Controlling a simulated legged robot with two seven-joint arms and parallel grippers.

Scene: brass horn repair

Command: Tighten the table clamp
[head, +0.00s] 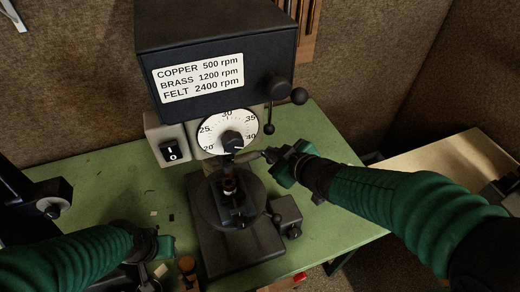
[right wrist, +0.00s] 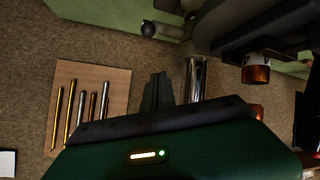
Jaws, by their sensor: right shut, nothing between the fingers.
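The drill press has a round dark table (head: 208,207) low on its column, holding a small vise with a brass-coloured piece (head: 229,183). A short lever with a black ball (head: 276,218) sticks out at the table's right side; I cannot tell whether it is the table clamp. My right gripper (head: 264,155) is shut and empty, above and right of the table. Its fingers (right wrist: 158,90) show beside the column, apart from the ball. My left gripper (head: 165,268) is low at left, its fingers unclear.
The press head (head: 215,75) with its speed label hangs above, with a dial (head: 228,132) and a switch (head: 171,153) below. A small grey box (head: 287,212) stands right of the base. A rack of rods (right wrist: 90,105) is on the wall.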

